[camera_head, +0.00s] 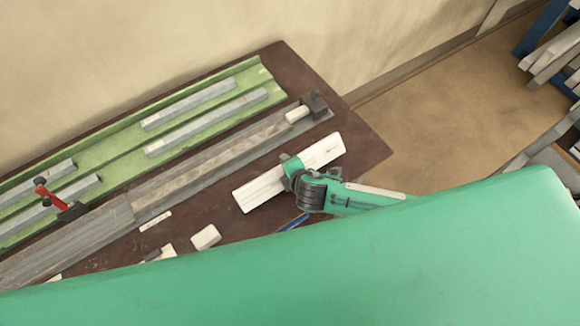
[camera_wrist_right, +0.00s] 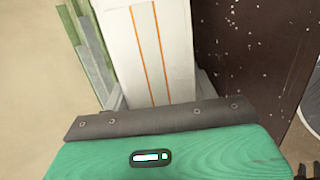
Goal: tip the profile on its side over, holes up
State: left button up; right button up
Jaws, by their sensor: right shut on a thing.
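A long white profile (camera_head: 325,150) lies at a slant near the right part of the dark bench in the head view. My right gripper (camera_head: 291,170) is shut across its middle. In the right wrist view the profile (camera_wrist_right: 150,50) runs away from the dark jaw (camera_wrist_right: 150,121), with two thin orange lines along the face I see. No holes can be made out on that face. The jaw hides the profile's near part, and its underside is hidden. My left gripper is not in view.
A grey channel fixture (camera_head: 200,163) with a dark end block (camera_head: 315,102) runs beside the profile. Behind it, a green tray (camera_head: 125,165) holds several grey bars and a red-handled clamp (camera_head: 50,192) stands there. A white block (camera_head: 205,237) and a blue pen-like item (camera_head: 294,222) lie in front.

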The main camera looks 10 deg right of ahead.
jog(key=o, duration=1.4)
jog(key=shift+c, duration=0.2)
jog(key=shift+s+r+p, duration=0.2)
jog(key=shift+r+p, duration=0.15)
jog(key=shift+p, duration=0.1)
jog(key=s+r+p, duration=0.4)
jog(key=r+p, duration=0.2)
jog(key=r, duration=0.4)
jog(key=shift+s+d+p, duration=0.3)
jog(key=shift+d+p, duration=0.1)
dwell(0.6)
